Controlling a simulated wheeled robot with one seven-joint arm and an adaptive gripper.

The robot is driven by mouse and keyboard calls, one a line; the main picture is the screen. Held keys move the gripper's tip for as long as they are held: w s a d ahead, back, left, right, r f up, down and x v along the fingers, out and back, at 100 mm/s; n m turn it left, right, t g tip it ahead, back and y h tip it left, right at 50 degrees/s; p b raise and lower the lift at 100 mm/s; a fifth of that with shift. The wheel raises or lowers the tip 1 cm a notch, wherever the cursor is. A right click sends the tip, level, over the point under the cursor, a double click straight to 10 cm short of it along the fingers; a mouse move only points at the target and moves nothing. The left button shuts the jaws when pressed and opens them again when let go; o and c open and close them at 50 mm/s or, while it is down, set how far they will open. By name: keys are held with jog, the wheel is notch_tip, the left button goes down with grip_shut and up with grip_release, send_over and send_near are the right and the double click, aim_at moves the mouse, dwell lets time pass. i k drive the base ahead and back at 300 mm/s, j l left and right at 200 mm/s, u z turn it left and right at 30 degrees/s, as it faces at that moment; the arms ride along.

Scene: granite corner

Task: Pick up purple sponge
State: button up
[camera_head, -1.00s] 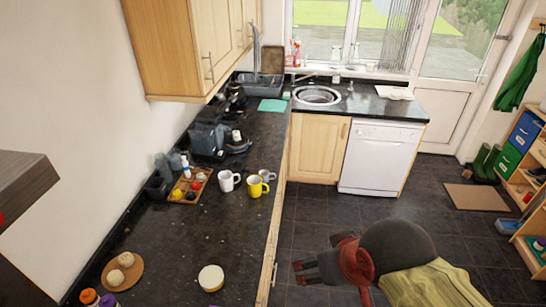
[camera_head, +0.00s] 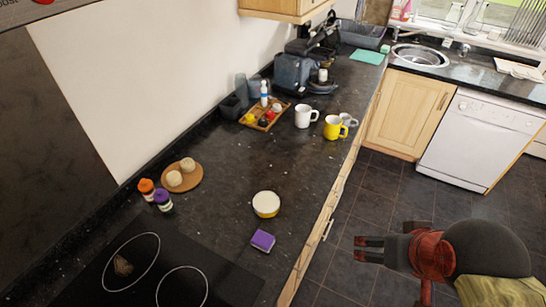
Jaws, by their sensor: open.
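The purple sponge (camera_head: 262,241) lies on the dark granite counter near its front edge, between the hob and a white and yellow round tub. It is a small block with a purple top and a paler side. My gripper (camera_head: 356,249) is open and empty, out over the floor to the right of the counter. Its fingers point left towards the counter, and it is apart from the sponge.
The round tub (camera_head: 266,204) stands just behind the sponge. The black hob (camera_head: 140,275) is at lower left, with spice jars (camera_head: 162,200) and a round board (camera_head: 196,184) beyond. Mugs (camera_head: 335,128) stand farther back. Counter left of the tub is clear.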

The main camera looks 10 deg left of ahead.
aim_at(262, 241)
jog(key=i+l+u, duration=0.35)
jog(key=i+u, duration=0.15)
jog(key=u, duration=1.15)
